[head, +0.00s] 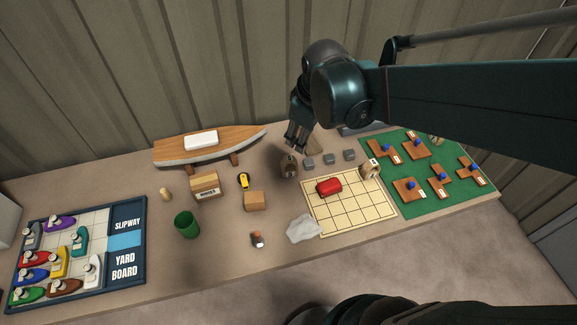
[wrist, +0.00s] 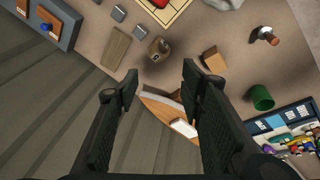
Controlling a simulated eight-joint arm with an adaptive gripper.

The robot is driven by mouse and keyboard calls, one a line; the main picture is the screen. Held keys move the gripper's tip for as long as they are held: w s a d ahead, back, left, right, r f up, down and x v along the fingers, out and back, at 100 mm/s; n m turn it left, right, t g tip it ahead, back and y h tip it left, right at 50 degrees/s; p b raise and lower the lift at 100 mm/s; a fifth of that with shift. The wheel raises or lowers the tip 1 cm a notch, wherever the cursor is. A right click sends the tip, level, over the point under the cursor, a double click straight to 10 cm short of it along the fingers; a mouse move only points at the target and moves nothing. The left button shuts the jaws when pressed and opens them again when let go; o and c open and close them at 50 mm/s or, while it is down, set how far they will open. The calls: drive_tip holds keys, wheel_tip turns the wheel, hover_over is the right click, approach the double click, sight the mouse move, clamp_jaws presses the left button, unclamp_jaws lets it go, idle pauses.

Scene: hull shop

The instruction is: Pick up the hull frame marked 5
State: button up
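Several flat wooden pieces with blue knobs, which look like the hull frames, lie on a green mat (head: 436,205) at the right of the head view. Pale tags sit beside them, but their marks are too small to read, so I cannot tell which is 5. My gripper (head: 295,143) is above the back middle of the table, left of the mat. In the wrist view, my gripper (wrist: 160,83) is open, with nothing between its fingers.
A brown rounded object (head: 289,165) stands just below my gripper. Small grey blocks (head: 329,159) and a gridded board (head: 345,213) with a red object (head: 329,187) lie between it and the mat. A boat model (head: 175,147), green cup (head: 187,225) and yard board (head: 125,266) are left.

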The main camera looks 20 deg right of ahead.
drive_tip(key=w+f+n+g, duration=0.2)
drive_tip(key=w+f+n, duration=0.2)
drive_tip(key=w+f, duration=0.2)
drive_tip(key=n+g+p, duration=0.1)
drive_tip(key=n, duration=0.3)
hover_over(289, 158)
drive_tip(key=f, duration=0.8)
drive_tip(key=shift+s+d, duration=0.1)
drive_tip(key=shift+s, duration=0.1)
drive_tip(key=shift+w+f+n+g, duration=0.25)
drive_tip(key=shift+f+n+g, duration=0.05)
drive_tip(key=shift+f, duration=0.55)
drive_tip(key=shift+f, duration=1.3)
drive_tip(key=shift+f, duration=0.15)
drive_tip(key=shift+f, duration=2.45)
